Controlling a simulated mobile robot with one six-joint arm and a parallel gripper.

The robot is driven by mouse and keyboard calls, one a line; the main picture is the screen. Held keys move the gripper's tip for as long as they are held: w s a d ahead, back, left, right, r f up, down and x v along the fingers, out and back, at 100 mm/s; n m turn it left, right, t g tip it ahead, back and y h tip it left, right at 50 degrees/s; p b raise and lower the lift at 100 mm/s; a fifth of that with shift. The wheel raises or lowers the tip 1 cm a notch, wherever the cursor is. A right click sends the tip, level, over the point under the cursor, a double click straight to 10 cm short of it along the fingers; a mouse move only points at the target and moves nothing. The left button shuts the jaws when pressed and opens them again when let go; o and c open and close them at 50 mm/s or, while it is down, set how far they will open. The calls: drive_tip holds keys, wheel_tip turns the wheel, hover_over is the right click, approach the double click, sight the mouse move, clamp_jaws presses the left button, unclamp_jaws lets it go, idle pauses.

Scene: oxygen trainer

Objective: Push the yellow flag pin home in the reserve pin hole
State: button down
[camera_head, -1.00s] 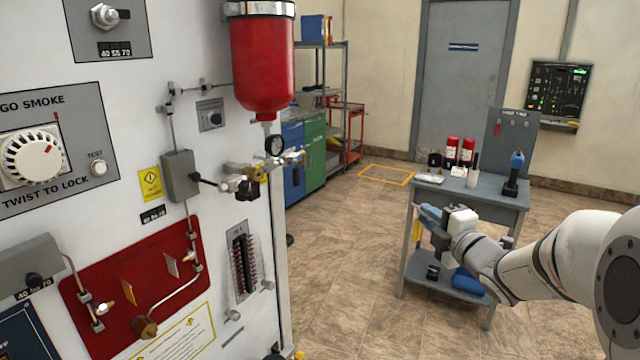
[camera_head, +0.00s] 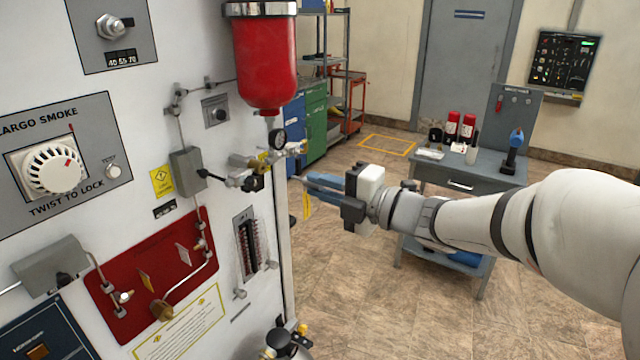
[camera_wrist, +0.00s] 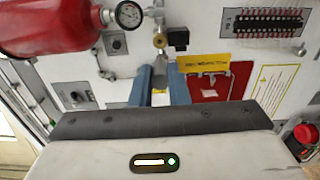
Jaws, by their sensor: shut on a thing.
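My gripper (camera_head: 309,183) is shut on the yellow flag pin and holds it in the air, right of the panel's edge. The yellow flag (camera_head: 306,204) hangs below the blue fingertips in the head view. In the wrist view the flag (camera_wrist: 205,63) shows to the right of the fingertips (camera_wrist: 160,72), with small lettering on it. The brass and steel valve fittings (camera_head: 250,170) under the red bottle (camera_head: 265,60) are left of the fingertips, apparently apart from them. I cannot make out the reserve pin hole.
A pressure gauge (camera_head: 277,139) sits just above the fittings. A red plate (camera_head: 150,270) with pipes and smaller flags is lower on the white panel. A grey workbench (camera_head: 470,180) stands behind my arm. The floor between is open.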

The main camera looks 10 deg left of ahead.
sight(303, 181)
drive_tip(key=shift+s+d+f, duration=0.1)
drive_tip(key=shift+s+d, duration=0.1)
drive_tip(key=b+x, duration=0.1)
drive_tip(key=x, duration=0.2)
drive_tip(key=shift+a+b, duration=0.2)
drive_tip(key=shift+b, duration=0.15)
drive_tip(key=shift+b+x, duration=0.4)
drive_tip(key=shift+x, duration=0.9)
drive_tip(key=shift+b, duration=0.7)
idle(0.4)
drive_tip(key=shift+b+x, duration=0.45)
drive_tip(key=shift+x, duration=1.5)
idle(0.3)
drive_tip(key=c, duration=1.3)
unclamp_jaws()
drive_tip(key=shift+w, duration=0.1)
